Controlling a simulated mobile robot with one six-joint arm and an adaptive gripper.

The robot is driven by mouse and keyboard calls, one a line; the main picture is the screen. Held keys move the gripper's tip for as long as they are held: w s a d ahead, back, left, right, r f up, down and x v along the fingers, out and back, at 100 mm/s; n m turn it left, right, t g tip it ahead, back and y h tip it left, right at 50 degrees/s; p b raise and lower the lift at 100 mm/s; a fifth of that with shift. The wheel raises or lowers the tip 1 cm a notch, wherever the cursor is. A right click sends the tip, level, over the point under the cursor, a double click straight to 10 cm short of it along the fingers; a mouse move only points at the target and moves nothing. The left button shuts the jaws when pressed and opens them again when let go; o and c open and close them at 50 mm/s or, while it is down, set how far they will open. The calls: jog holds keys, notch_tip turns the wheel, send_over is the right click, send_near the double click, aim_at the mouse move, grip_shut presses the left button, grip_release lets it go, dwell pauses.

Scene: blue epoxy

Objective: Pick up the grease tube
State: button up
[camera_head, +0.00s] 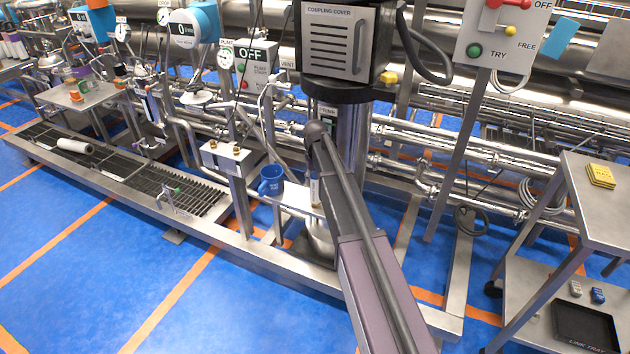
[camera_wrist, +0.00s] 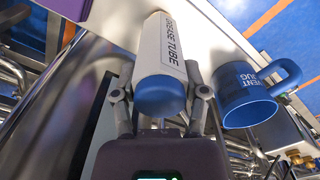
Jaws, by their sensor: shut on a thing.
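The grease tube (camera_wrist: 163,50) is white with a blue cap and dark lettering. In the wrist view it lies between the two fingers of my gripper (camera_wrist: 160,100), which are shut on it near the blue cap. In the head view my arm covers most of the gripper and tube; only a pale sliver beside the arm may be the tube. A small pale shelf (camera_head: 293,198) is next to that spot. I cannot tell whether the tube still touches the shelf.
A blue mug (camera_wrist: 246,95) stands close to the right of the tube; it also shows in the head view (camera_head: 271,180). Pipes and a steel column (camera_head: 354,140) crowd the area behind. A steel cart (camera_head: 590,205) with a black tray (camera_head: 585,326) stands at right.

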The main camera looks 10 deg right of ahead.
jog(key=shift+r+p, duration=1.3)
jog(key=shift+r, duration=0.25)
jog(key=s+r+p, duration=0.1)
jog(key=s, duration=1.5)
jog(key=shift+a+r, duration=0.15)
jog(key=shift+a, duration=0.1)
